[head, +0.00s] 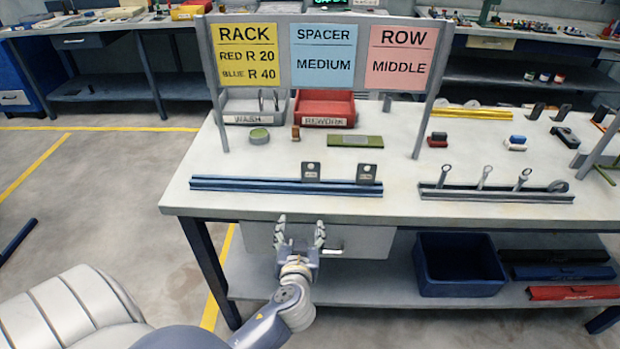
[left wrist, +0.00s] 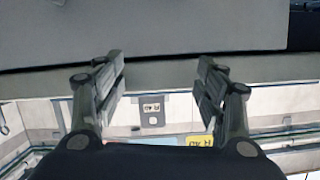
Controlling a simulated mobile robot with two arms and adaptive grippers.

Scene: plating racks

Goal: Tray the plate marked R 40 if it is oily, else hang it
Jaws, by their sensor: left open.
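Two small grey plates with holes, a left one (head: 311,171) and a right one (head: 366,173), stand at the blue rack rail (head: 230,185); their labels are too small to read in the head view. My left gripper (head: 301,232) is open and empty, in front of the bench edge and below the rail. A grey WASH tray (head: 240,106) and a red REWORK tray (head: 325,121) sit behind. My right gripper is out of view.
A sign (head: 328,57) reads red R 20, blue R 40, spacer medium, row middle. A green-topped round tin (head: 260,135) and a green bar (head: 356,141) lie behind the rail. A grey rail (head: 500,197) with upright tools is at right. A blue bin (head: 460,265) sits below.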

